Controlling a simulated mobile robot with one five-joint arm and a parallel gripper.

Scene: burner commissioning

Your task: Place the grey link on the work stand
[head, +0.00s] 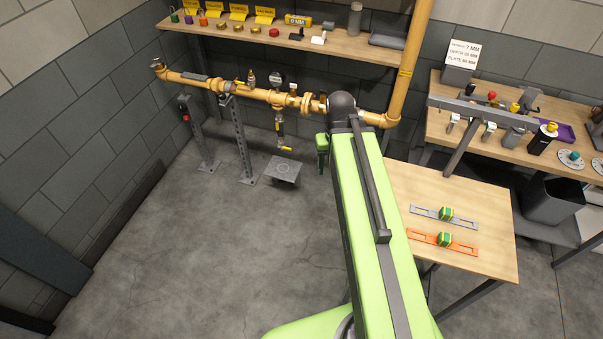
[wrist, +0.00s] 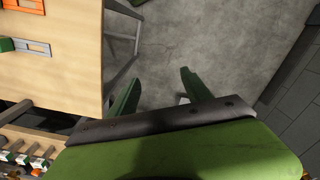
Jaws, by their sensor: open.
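The grey link (head: 428,211) lies on the wooden table at the right, a flat slotted bar with a green-and-yellow block at its middle. It also shows at the left edge of the wrist view (wrist: 38,48), partly cut off. A small grey square plate (head: 284,170) stands low over the floor left of my arm; it may be the work stand, but I cannot be sure. My gripper (head: 322,154) is mostly hidden behind my arm in the head view. In the wrist view my gripper (wrist: 161,75) is open and empty over bare floor, beside the table and apart from the link.
An orange link (head: 464,247) lies parallel in front of the grey one on the wooden table (head: 490,265). A yellow pipe (head: 260,94) on posts runs along the back wall below a shelf (head: 340,45). A cluttered bench (head: 440,130) stands behind the table. The left floor is clear.

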